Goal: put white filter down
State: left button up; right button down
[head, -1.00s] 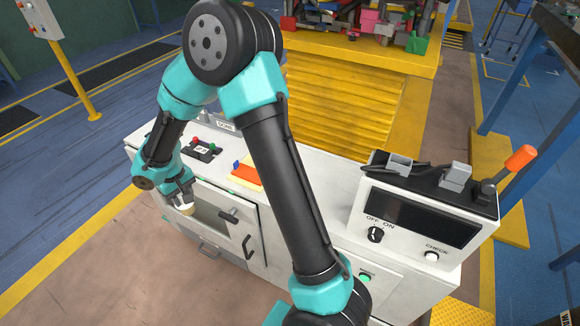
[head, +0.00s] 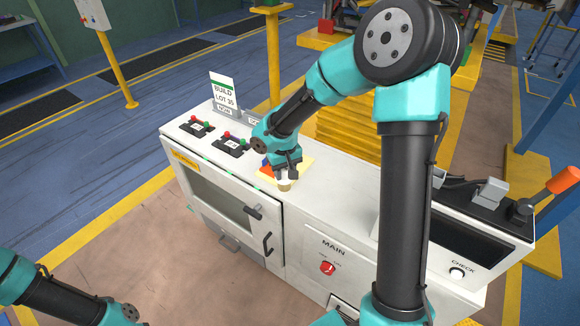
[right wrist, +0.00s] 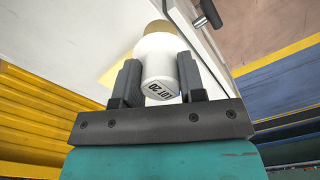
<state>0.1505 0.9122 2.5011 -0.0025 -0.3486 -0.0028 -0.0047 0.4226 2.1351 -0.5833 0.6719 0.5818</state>
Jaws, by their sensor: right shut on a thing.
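My right gripper (head: 287,174) is shut on the white filter (head: 284,186), a small white cylinder with a tan end. It holds the filter low over the front part of the white worktop (head: 330,205); I cannot tell whether it touches. In the right wrist view, the filter (right wrist: 160,66) sits between the two dark fingers (right wrist: 158,84), its end marked "LOT 20" facing the camera. A pale yellow pad (head: 298,163) with orange and blue pieces lies beside the gripper, partly hidden. My left arm shows at the lower left, but its gripper is out of view.
Two dark button boxes (head: 232,145) and a "BUILD LOT 35" sign (head: 223,95) stand on the worktop's left part. A control box with a "CHECK" button (head: 456,273) stands at the right. A cabinet door (head: 225,200) is below. The worktop right of the gripper looks clear.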

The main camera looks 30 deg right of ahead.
jog(key=w+d+f, duration=0.1)
jog(key=w+d, duration=0.7)
jog(key=w, duration=0.5)
jog(key=shift+f, duration=0.2)
jog(key=shift+w, duration=0.2)
jog(key=shift+w+d+f, duration=0.15)
jog(key=shift+f, duration=1.65)
jog(key=c, duration=0.7)
grip_release()
jog(key=shift+r, duration=0.15)
